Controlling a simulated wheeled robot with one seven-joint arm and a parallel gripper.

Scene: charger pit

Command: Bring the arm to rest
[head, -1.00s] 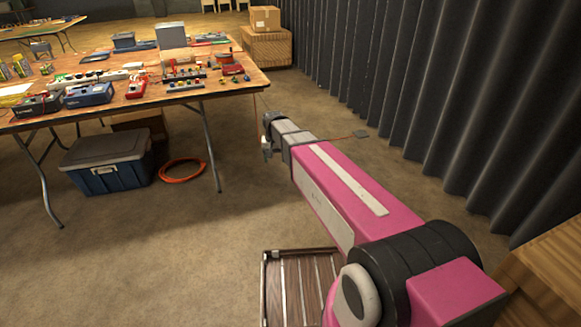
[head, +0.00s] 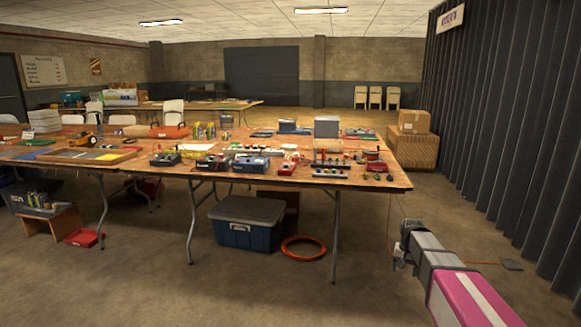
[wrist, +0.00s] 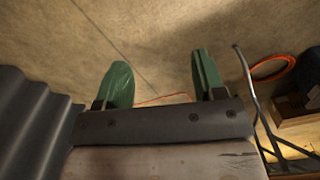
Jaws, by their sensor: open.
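My arm, with pink and grey links, reaches in from the lower right of the head view. My gripper (head: 400,252) is at its far end, in front of and below the right corner of the long table. In the wrist view my gripper (wrist: 160,85) shows two green fingers spread wide apart. Nothing is between them but bare floor and a thin orange cord beyond. The gripper touches nothing that I can see.
The cluttered wooden table (head: 375,184) stands ahead, with a blue lidded bin (head: 245,222) and an orange cable coil (head: 303,247) below. A dark corrugated curtain (head: 500,130) runs along the right. Cardboard boxes (head: 412,148) stand by it. The front floor is open.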

